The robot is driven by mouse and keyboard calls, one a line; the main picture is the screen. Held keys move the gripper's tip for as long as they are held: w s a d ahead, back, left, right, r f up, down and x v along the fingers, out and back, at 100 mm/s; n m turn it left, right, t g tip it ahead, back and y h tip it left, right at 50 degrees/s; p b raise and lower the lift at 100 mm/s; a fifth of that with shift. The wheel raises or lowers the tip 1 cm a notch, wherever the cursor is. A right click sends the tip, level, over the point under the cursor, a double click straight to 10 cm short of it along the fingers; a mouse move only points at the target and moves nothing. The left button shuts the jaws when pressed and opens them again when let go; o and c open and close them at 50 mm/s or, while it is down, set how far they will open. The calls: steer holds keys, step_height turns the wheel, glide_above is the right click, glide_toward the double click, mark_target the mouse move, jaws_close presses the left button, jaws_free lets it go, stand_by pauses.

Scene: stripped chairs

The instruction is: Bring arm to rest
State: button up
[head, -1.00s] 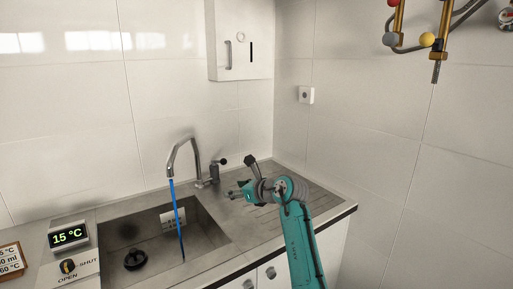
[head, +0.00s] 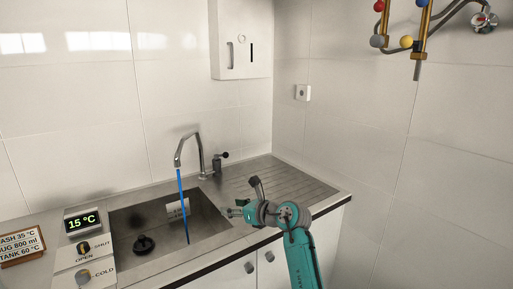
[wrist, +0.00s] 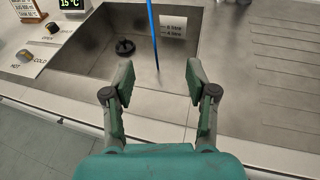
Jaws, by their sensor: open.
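My gripper (wrist: 158,88) is open and empty in the wrist view, its two fingers spread apart over the counter's front edge and the sink's front rim. In the head view my gripper (head: 228,210) is seen from the side, near the right front of the sink. My teal arm (head: 302,262) rises from the bottom of the head view. Nothing is between the fingers. The exact gap between my gripper and the counter is hard to tell.
A steel sink (head: 152,258) has a tap (head: 198,150) with a blue stream (head: 182,205) running into it. A black plug (head: 144,244) lies inside. Left are a 15 °C display (head: 83,220), knobs and a sign (head: 22,247). The ribbed drainboard (head: 285,185) is clear. Pipes (head: 418,40) hang upper right.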

steer(key=s+d+f+m+t+y, duration=0.25)
steer(key=s+f+m, duration=0.35)
steer(key=s+f, duration=0.5)
steer(key=s+d+f+m+t+y, duration=0.15)
steer(key=s+d+f+m, duration=0.4)
steer(key=s, duration=1.05)
steer(key=s+d+m+h, duration=0.5)
steer(key=s+d+m, duration=0.1)
steer(key=s+m, duration=0.5)
steer(key=s+d+f+m+h, duration=0.1)
steer(key=s+d+m+h, duration=0.4)
steer(key=s+m, duration=0.6)
steer(key=s+d+m+t+h, duration=0.1)
steer(key=s+d+m+h, duration=0.4)
steer(key=s+m, duration=0.7)
steer(key=s+d, duration=0.1)
steer(key=s, duration=0.6)
steer(key=shift+d+f, duration=0.2)
steer(key=shift+d, duration=0.1)
